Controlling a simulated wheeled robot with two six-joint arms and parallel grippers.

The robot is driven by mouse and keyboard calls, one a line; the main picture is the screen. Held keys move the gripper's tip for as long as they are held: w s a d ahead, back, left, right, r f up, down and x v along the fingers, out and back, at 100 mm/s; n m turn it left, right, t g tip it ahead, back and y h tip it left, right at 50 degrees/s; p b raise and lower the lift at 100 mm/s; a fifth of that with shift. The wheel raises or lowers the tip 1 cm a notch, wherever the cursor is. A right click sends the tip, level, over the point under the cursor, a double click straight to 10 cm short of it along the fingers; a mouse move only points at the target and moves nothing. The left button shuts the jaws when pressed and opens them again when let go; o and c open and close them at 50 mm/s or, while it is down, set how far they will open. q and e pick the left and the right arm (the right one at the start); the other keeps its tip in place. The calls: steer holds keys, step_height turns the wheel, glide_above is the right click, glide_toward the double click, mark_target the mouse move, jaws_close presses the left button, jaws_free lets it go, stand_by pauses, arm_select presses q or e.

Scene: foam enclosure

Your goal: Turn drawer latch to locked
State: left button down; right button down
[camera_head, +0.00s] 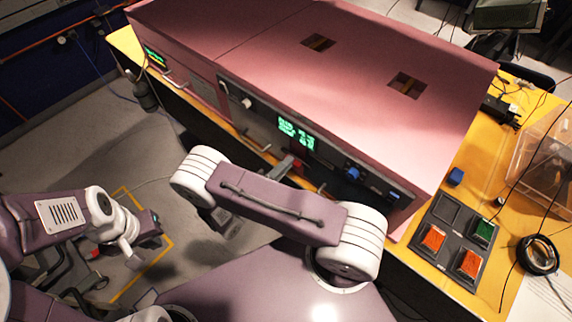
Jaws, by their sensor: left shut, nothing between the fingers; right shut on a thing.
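The pink enclosure (330,50) stands on a yellow bench, with a dark control panel (330,150) along its front. My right gripper (291,165) reaches the lower part of this panel, below the green display. It is shut on a small part with red showing (298,163), which looks like the drawer latch. My own arm link covers most of this hand, so the latch's angle cannot be told. My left gripper (152,228) is shut and empty, low at the left over the floor, well apart from the enclosure.
The green display (296,133), a blue knob (353,173) and pale handles (256,143) are on the front. Floor at left is fairly open.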

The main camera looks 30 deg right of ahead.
steer(key=c, duration=1.5)
jaws_free()
steer(key=b+v, duration=0.3)
steer(key=v, duration=0.6)
